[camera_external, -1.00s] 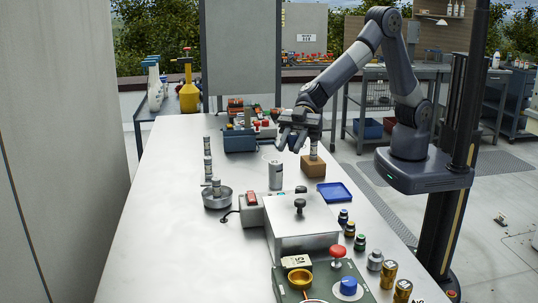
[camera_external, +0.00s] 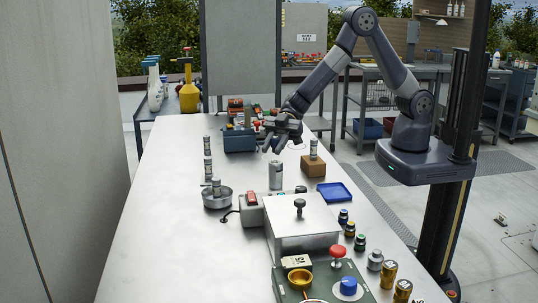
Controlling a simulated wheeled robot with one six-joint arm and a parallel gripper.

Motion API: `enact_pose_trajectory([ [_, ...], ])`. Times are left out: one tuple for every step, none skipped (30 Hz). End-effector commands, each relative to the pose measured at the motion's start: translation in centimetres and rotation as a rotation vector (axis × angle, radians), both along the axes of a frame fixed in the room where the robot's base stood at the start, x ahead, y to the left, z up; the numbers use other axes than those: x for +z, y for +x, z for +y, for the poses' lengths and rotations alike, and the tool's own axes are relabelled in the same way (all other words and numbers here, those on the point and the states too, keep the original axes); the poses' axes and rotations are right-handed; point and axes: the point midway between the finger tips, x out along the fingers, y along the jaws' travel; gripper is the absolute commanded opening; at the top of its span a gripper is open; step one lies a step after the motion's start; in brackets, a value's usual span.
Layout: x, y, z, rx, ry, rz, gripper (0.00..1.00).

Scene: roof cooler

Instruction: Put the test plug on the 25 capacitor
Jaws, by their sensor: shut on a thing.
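My gripper (camera_external: 271,148) is above the middle of the table, just above and slightly behind a pale silver can (camera_external: 276,176) that stands upright. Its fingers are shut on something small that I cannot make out. No test plug can be told apart at this size. Another silver can (camera_external: 313,148) stands on a brown block (camera_external: 313,169), to the right of my gripper. More slim cans (camera_external: 207,146) stand to the left, one of them (camera_external: 216,187) at a metal dish. Their labels are too small to read, so I cannot tell which is the 25 capacitor.
A grey box with a black knob (camera_external: 301,228) and a red-switched unit (camera_external: 250,209) stand in front. A blue tray (camera_external: 335,193), small jars (camera_external: 349,229) and gold cans (camera_external: 388,275) line the right side. A blue toolbox (camera_external: 239,139) is behind. The table's left side is clear.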

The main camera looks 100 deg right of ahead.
Motion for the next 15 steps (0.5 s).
enact_pose_trajectory([
  [-1.0,-0.1,0.0,0.0,0.0,0.005,0.04],
  [-1.4,-0.1,0.0,0.001,0.0,0.006,0.04],
  [-1.9,0.0,0.0,0.0,0.001,0.005,0.04],
  [-2.2,0.0,0.0,0.0,0.001,0.005,0.04],
  [-2.5,-0.1,0.0,0.001,0.0,0.004,0.04],
  [-2.7,0.0,0.0,0.001,0.001,0.003,0.04],
  [-2.8,0.0,0.0,0.0,0.0,0.002,0.04],
  [-2.9,0.0,0.0,0.001,0.001,0.001,0.04],
  [-2.9,0.0,0.0,0.001,0.0,0.0,0.04],
  [-2.9,0.0,0.0,0.0,0.0,0.0,0.04],
  [-2.9,0.0,0.0,0.0,0.0,0.0,0.04],
  [-2.9,0.0,0.0,0.0,0.0,0.0,0.04],
  [-2.9,0.0,0.0,0.0,0.0,0.0,0.04],
  [-2.9,0.0,0.0,0.0,0.0,0.0,0.04],
  [-2.9,0.0,0.0,0.0,0.0,0.0,0.04],
])
